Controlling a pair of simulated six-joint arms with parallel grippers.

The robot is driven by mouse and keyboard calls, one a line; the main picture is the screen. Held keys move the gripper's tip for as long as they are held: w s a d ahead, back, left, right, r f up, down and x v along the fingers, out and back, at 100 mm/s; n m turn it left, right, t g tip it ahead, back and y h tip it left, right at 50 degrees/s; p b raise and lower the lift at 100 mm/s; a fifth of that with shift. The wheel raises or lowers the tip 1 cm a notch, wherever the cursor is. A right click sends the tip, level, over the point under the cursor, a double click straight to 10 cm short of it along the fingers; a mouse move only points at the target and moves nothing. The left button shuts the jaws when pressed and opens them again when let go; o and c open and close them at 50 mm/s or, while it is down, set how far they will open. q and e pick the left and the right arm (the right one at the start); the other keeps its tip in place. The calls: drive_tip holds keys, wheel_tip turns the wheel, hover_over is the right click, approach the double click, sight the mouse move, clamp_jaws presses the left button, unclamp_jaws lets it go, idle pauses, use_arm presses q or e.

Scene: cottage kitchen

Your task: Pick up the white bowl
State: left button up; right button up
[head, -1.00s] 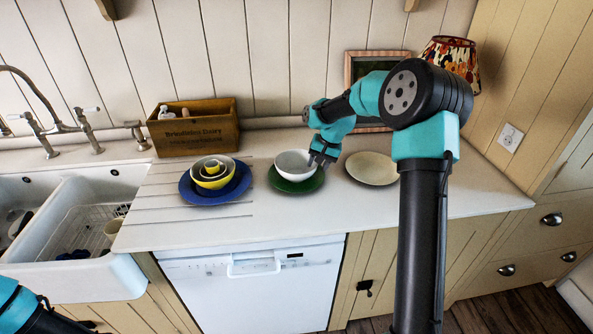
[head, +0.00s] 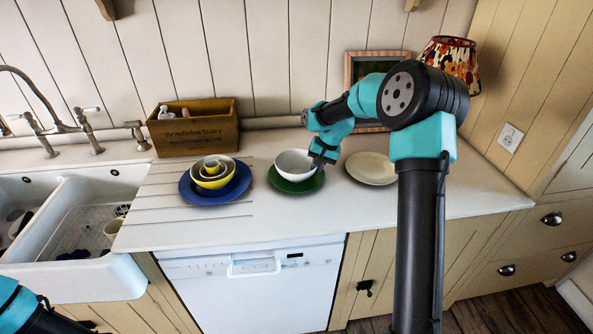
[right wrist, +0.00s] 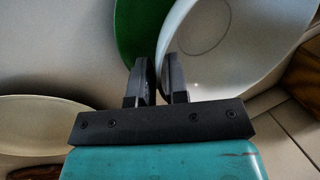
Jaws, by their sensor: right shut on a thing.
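The white bowl (head: 293,162) sits upright on the green plate (head: 284,186) on the counter. My right gripper (head: 319,161) is at the bowl's right side. In the right wrist view, the two dark fingers of the right gripper (right wrist: 159,82) are close together with the white bowl's wall (right wrist: 182,62) pinched between them. The green plate (right wrist: 137,32) shows under and beside the bowl there. Of my left arm only a part shows at the lower left of the head view, and its gripper is out of frame.
A cream plate (head: 371,168) lies right of the green plate. Left stands a blue plate (head: 240,187) with stacked yellow bowls (head: 220,182). A wooden box (head: 196,140), a picture frame (head: 352,66) and a lamp (head: 452,60) stand behind. The sink (head: 112,188) is far left.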

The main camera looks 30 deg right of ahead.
drive_tip(key=shift+r, duration=0.1)
clamp_jaws()
drive_tip(key=shift+r, duration=1.35)
drive_tip(key=s+a+r, duration=0.2)
drive_tip(key=s+a, duration=0.7)
drive_tip(key=s, duration=0.4)
drive_tip(key=shift+a, duration=0.15)
drive_tip(key=s+d+m+h, duration=0.1)
drive_tip(key=s+d+m, duration=0.2)
drive_tip(key=d, duration=0.6)
drive_tip(key=s+d+m+t, duration=0.1)
drive_tip(key=s+d+m, duration=0.3)
drive_tip(key=d, duration=0.5)
drive_tip(key=s, duration=0.2)
drive_tip(key=shift+s+d+r+h, duration=0.3)
drive_tip(key=shift+s+r+h, duration=0.05)
drive_tip(key=shift+r+h, duration=0.05)
